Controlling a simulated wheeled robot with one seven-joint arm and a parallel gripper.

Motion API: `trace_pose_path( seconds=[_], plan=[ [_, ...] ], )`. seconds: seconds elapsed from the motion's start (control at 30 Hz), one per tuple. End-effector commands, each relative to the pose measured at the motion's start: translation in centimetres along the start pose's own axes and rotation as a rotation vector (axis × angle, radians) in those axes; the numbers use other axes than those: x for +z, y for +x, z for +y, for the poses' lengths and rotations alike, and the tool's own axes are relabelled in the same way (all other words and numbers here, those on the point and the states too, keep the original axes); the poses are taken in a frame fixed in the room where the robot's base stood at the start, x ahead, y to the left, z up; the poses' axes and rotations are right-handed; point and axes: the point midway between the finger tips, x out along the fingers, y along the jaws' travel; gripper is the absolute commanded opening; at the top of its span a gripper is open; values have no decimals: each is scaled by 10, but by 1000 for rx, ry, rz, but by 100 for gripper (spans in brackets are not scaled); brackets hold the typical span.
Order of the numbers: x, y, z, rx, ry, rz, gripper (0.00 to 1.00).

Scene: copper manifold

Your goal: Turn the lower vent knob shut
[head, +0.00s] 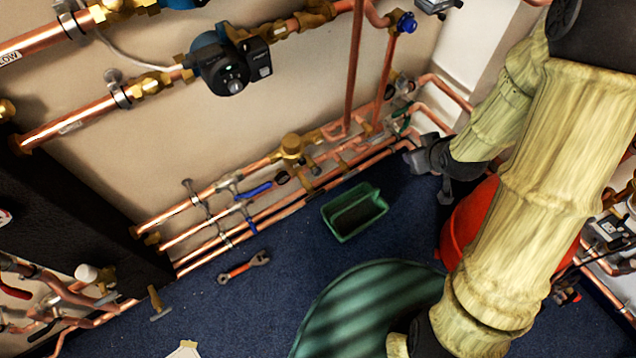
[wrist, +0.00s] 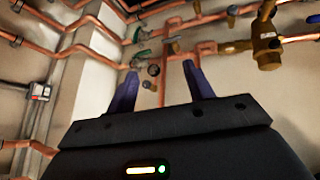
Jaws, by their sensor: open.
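In the wrist view, two small dark round knobs show one above the other on the pipework, seen between my fingers. The lower knob (wrist: 147,84) is the smaller in the picture and the upper knob (wrist: 153,70) sits just above it. I cannot be sure from the picture which one is the lower vent knob. My gripper (wrist: 160,72) is open and empty, its two fingers apart, with the knobs beyond the fingertips. In the head view my gripper (head: 424,168) is near the right end of the low pipes, and the knobs are too small to make out.
Copper pipes (head: 270,205) run low along the wall. A green tray (head: 352,232), a wrench (head: 244,267) and a red rounded object (head: 466,222) are on the blue floor.

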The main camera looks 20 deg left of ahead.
Motion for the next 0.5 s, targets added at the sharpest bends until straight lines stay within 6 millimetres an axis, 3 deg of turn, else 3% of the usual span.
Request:
trace_pose_path(
  seconds=[0.03,0.1,0.5],
  plan=[
    [14,30,-11,-15,-34,29,52],
    [19,53,-22,-33,-80,82,52],
    [53,167,-98,-135,-273,412,52]
  ],
)
